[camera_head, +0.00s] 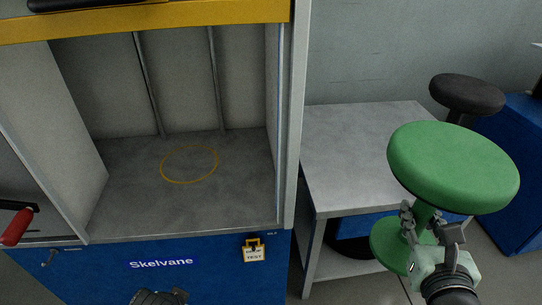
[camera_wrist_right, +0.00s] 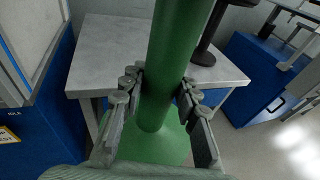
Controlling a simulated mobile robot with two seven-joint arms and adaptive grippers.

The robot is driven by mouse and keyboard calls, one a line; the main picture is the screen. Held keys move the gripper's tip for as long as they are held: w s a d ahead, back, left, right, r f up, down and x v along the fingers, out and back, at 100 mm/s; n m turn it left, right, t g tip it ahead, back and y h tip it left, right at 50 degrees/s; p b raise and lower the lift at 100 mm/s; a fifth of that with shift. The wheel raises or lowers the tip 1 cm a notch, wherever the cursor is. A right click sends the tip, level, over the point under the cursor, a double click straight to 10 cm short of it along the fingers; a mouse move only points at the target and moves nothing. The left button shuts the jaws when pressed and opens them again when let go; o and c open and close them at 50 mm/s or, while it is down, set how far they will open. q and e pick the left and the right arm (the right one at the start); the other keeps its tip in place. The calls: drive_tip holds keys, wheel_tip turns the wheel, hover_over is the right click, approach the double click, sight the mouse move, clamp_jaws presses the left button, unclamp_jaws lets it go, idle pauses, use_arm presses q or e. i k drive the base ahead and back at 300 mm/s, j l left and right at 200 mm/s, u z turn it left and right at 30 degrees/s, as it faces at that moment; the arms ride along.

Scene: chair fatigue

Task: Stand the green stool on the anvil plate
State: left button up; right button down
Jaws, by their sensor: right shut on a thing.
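The green stool (camera_head: 455,165) is upright at the right of the head view, with a round padded seat, a post and a round base. My right gripper (camera_head: 425,232) is shut on its post below the seat. In the right wrist view, the fingers (camera_wrist_right: 160,95) sit on both sides of the green post (camera_wrist_right: 172,50), with the green base (camera_wrist_right: 155,148) beneath. The anvil plate (camera_head: 235,205) is the grey floor of the open test bay, marked with a yellow ring (camera_head: 189,164); it is empty. A dark part at the bottom edge may be my left gripper (camera_head: 158,297); its fingers cannot be made out.
The bay has side walls, a right post (camera_head: 295,120) and a yellow crossbeam (camera_head: 150,22) above. A grey table (camera_head: 350,150) stands between bay and stool. A black stool (camera_head: 467,93) stands behind. A red handle (camera_head: 16,228) juts in at left.

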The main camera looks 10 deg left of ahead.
sight(189, 161)
drive_tip(key=j+z, duration=0.1)
drive_tip(key=z, duration=0.4)
drive_tip(key=k+z, duration=0.15)
drive_tip(key=z, duration=0.35)
drive_tip(key=k+j+z, duration=0.15)
drive_tip(key=z, duration=0.15)
drive_tip(key=k+z, duration=0.45)
drive_tip(key=k, duration=0.5)
drive_tip(key=k+u, duration=0.2)
drive_tip(key=u, duration=0.2)
drive_tip(key=k+j+u, duration=0.15)
drive_tip(key=u, duration=0.25)
drive_tip(key=k+u, duration=0.1)
drive_tip(key=u, duration=0.4)
drive_tip(key=j+u, duration=0.15)
drive_tip(key=u, duration=0.35)
drive_tip(key=k+j+u, duration=0.1)
drive_tip(key=u, duration=0.35)
drive_tip(key=i+j, duration=0.25)
drive_tip(key=i, duration=0.2)
drive_tip(key=i+j, duration=0.2)
drive_tip(key=i, duration=0.3)
